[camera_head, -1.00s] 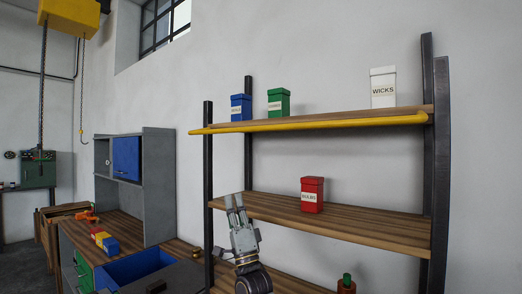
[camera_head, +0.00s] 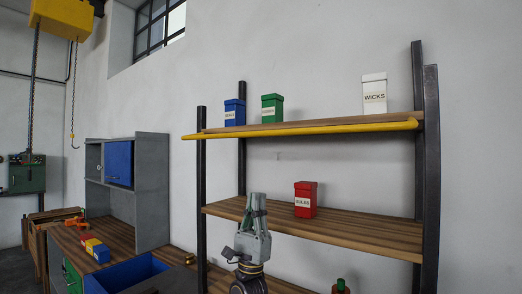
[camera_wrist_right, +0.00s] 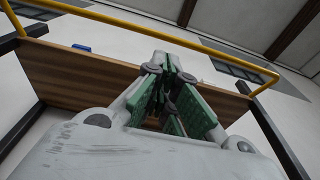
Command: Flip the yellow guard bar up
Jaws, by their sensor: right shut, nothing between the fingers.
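The yellow guard bar (camera_head: 305,128) runs along the front edge of the top shelf (camera_head: 300,121), low and roughly level with the board. In the right wrist view the bar (camera_wrist_right: 180,36) crosses above the fingers, with the underside of the shelf (camera_wrist_right: 75,75) behind them. My right gripper (camera_head: 257,198) is shut and empty, pointing up, below the bar near the left part of the middle shelf. It does not touch the bar. In the right wrist view its green-padded fingers (camera_wrist_right: 172,75) are together. My left gripper is not in view.
Blue (camera_head: 234,112), green (camera_head: 272,108) and white (camera_head: 375,94) tins stand on the top shelf. A red tin (camera_head: 305,199) stands on the middle shelf (camera_head: 340,228). Black posts (camera_head: 201,200) frame the rack. A grey cabinet (camera_head: 152,190) stands at left.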

